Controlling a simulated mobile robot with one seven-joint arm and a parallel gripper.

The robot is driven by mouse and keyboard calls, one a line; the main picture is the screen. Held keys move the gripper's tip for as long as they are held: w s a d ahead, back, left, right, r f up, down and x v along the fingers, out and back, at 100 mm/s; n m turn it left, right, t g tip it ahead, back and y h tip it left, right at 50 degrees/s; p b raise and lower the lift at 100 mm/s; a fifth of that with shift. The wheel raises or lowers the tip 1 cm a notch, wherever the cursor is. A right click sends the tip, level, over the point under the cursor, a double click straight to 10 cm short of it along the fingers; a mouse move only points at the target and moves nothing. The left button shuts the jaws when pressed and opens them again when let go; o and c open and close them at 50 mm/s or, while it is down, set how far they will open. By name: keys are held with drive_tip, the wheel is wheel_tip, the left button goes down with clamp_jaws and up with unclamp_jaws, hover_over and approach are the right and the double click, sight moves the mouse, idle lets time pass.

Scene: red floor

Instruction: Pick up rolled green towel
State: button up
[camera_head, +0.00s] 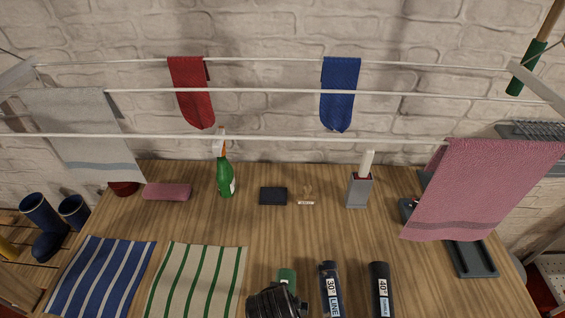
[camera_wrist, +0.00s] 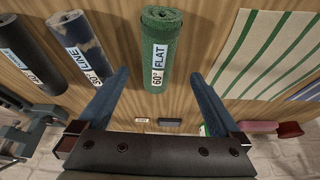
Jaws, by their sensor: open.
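The rolled green towel (camera_wrist: 161,45) lies on the wooden table, with a white label reading "60° FLAT" near its end. In the wrist view it lies in line with the gap between my fingers. In the head view only a small green part (camera_head: 287,276) shows, the rest hidden by my dark wrist. My gripper (camera_wrist: 158,78) is open, its two blue-grey fingers on either side of the labelled end. Nothing is held. I cannot tell the exact height of the fingers above the table.
A mottled blue rolled towel (camera_head: 330,285) and a dark one (camera_head: 380,287) lie to the right. A green-striped cloth (camera_head: 195,280) lies flat to the left. A green spray bottle (camera_head: 225,177) and a grey holder (camera_head: 359,190) stand behind. Drying lines (camera_head: 270,137) cross above the table.

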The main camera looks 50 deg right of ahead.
drive_tip(key=shift+p+x, duration=0.4)
drive_tip(key=shift+x, duration=2.75)
drive_tip(key=shift+d, duration=0.1)
drive_tip(key=c, duration=1.5)
